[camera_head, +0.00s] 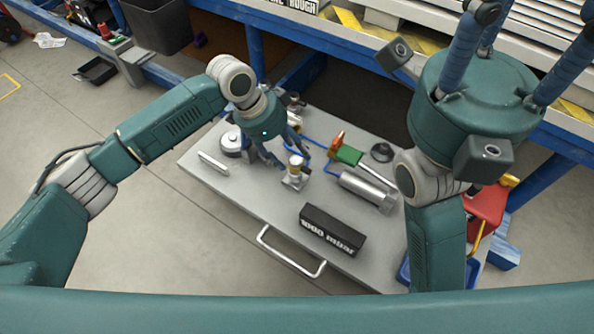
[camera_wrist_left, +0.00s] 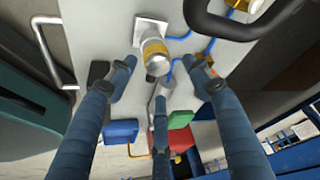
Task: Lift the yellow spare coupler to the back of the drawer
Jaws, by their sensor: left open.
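A silver fitting with a yellowish band (camera_head: 294,172) stands upright on a square foot on the grey drawer surface (camera_head: 225,181); it looks like the yellow spare coupler. It also shows in the left wrist view (camera_wrist_left: 155,52). My left gripper (camera_head: 284,156) is open just behind and above it, its fingers pointing down. In the left wrist view the spread fingers (camera_wrist_left: 157,78) are around the fitting's near end, with a gap and nothing held. A second yellow fitting sits partly hidden behind the left hand. My right gripper (camera_head: 515,35) is raised at the upper right, its fingertips cut off by the frame.
A black box marked 1000 mbar (camera_head: 331,230), a silver cylinder (camera_head: 367,191), a green and orange item (camera_head: 347,152) and a round gauge (camera_head: 234,144) stand on the drawer. A blue hose runs behind the fitting. The white handle (camera_head: 292,256) is at the front.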

